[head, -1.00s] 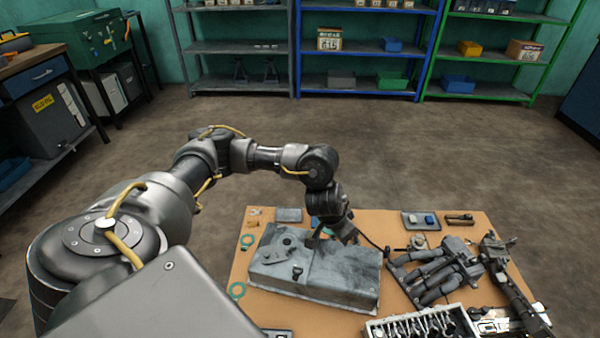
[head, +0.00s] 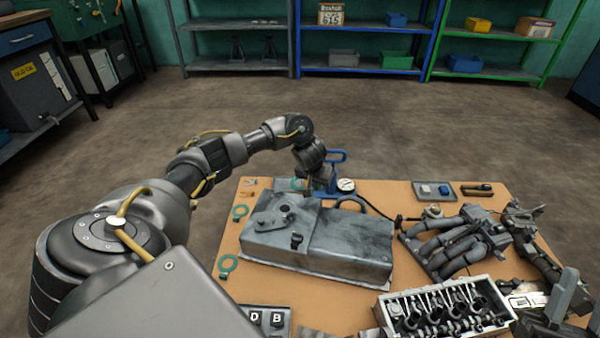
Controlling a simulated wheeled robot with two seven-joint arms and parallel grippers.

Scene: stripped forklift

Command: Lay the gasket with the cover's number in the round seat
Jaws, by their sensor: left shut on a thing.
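My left gripper (head: 318,188) is low behind the grey metal cover (head: 335,245), beside the blue pump. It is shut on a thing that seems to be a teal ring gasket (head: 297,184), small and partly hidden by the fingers. Two other teal ring gaskets lie left of the cover: one at the upper left (head: 239,212), one at the lower left (head: 227,264). No number is readable on the rings or the cover. The cover has a dark round opening on its top left; I cannot tell whether this is the seat. Dark parts at the lower right edge may be my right gripper (head: 566,302).
A blue hand pump (head: 337,158) with a gauge (head: 346,185) and black hose stands behind the cover. A pipe manifold (head: 455,240) and an open engine block (head: 445,308) fill the right side. Lettered tiles (head: 266,319) are at the front. The orange tabletop's left strip is mostly free.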

